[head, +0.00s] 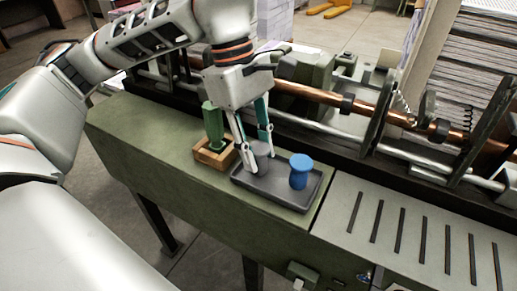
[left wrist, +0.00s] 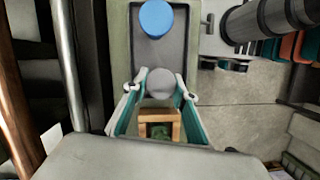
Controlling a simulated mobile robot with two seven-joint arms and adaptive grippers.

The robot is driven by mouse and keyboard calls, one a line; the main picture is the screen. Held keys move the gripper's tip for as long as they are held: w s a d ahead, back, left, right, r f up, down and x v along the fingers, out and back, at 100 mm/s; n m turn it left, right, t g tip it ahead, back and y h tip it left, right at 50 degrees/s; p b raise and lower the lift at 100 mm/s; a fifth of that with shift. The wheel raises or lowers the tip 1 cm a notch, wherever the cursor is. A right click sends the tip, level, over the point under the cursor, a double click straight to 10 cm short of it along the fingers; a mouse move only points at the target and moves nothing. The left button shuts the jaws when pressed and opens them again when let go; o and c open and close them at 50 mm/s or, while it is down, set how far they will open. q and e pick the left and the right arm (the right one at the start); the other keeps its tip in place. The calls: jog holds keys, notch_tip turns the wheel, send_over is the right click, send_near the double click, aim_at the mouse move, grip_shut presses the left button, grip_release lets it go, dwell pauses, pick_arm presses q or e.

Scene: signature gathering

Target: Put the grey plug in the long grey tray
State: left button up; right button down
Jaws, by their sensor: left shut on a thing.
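The grey plug (head: 262,155) is between the fingers of my left gripper (head: 258,168), which is shut on it. In the left wrist view the plug's round top (left wrist: 160,83) shows between the fingertips (left wrist: 160,90). The long grey tray (head: 275,193) lies on the green bench top. The plug is at the tray's left part; I cannot tell whether its base touches the tray floor. A blue plug (head: 301,172) stands upright in the right part of the tray. My right gripper is not in view.
A wooden box (head: 203,155) holding a green plug (head: 213,127) stands just left of the tray. Behind runs a machine with a copper roller (head: 310,93). A slotted pale panel (head: 400,240) lies to the right. The green bench top (head: 130,125) is clear at left.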

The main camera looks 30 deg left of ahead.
pick_arm(q)
jog(key=shift+f, duration=0.1)
jog(key=o, duration=1.1)
jog(key=shift+c, duration=0.2)
jog(key=p+v, duration=0.2)
jog(key=v, duration=1)
jog(key=shift+s+d, duration=0.1)
